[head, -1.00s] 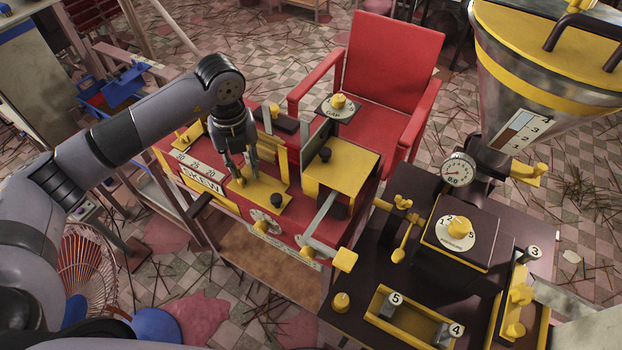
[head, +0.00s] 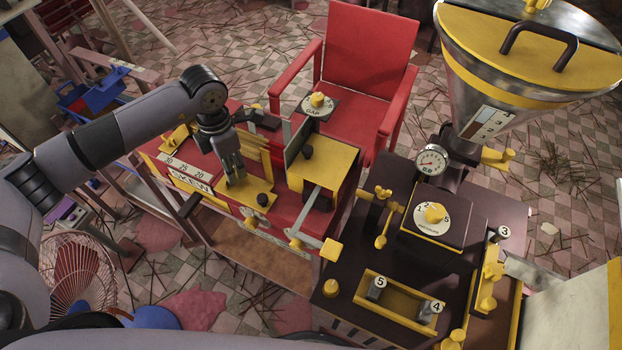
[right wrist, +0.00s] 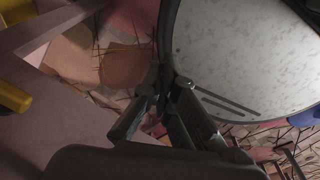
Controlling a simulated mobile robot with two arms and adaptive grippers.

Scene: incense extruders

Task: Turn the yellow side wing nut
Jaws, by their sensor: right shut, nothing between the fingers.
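My left gripper (head: 234,178) points down at the yellow plate (head: 258,190) on the red machine (head: 215,207), beside the SKEW label. Its two fingers look close together, and they hide what is between them; I cannot tell whether a wing nut is there. In the right wrist view my right gripper (right wrist: 168,84) is shut and empty.
The dark machine (head: 350,310) with its steel hopper (head: 470,100) stands to the right of the red one. A red chair (head: 368,50) is behind, and a fan (head: 78,270) is at lower left. A pale round surface (right wrist: 245,60) lies beyond my right gripper.

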